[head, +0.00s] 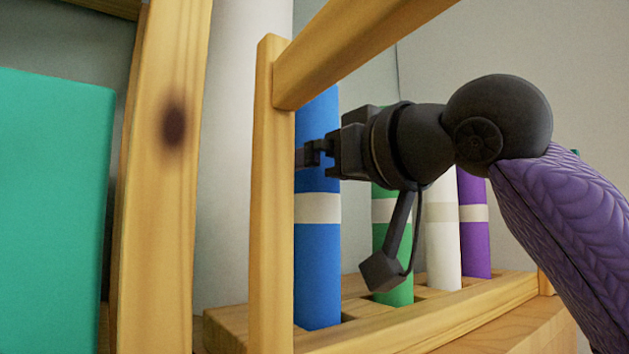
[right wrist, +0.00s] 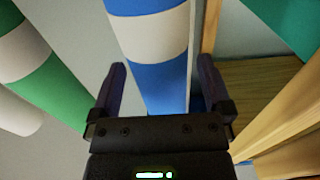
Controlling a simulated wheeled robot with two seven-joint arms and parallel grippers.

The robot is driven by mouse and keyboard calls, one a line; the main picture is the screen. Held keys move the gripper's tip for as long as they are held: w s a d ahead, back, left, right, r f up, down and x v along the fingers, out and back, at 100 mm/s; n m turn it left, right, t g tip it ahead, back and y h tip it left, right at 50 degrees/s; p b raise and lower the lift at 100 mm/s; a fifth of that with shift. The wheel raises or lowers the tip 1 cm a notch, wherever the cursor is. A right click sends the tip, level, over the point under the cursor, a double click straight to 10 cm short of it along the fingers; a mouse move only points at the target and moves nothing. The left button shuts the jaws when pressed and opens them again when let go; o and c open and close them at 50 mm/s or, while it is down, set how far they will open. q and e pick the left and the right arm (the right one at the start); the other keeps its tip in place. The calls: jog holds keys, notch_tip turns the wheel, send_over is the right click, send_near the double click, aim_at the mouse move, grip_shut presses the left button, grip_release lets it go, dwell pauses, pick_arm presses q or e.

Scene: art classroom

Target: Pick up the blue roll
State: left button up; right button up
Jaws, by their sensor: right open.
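The blue roll (head: 317,265) stands upright in the wooden rack (head: 420,318), with a pale band around its middle. My right gripper (head: 308,156) is at the roll's upper part, above the band, and covers part of it in the head view. In the right wrist view the open fingers (right wrist: 162,70) lie on either side of the blue roll (right wrist: 158,85). I cannot tell whether either finger touches it. My left gripper is not in view.
A green roll (head: 393,285), a white roll (head: 442,245) and a purple roll (head: 474,240) stand to the right in the same rack. A rack post (head: 272,200) is close on the left, and a top rail (head: 360,45) passes above the gripper.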

jog(key=shift+x, duration=0.95)
jog(key=shift+s+d, duration=0.1)
jog(key=c, duration=1.2)
grip_shut()
jog(key=shift+r, duration=0.1)
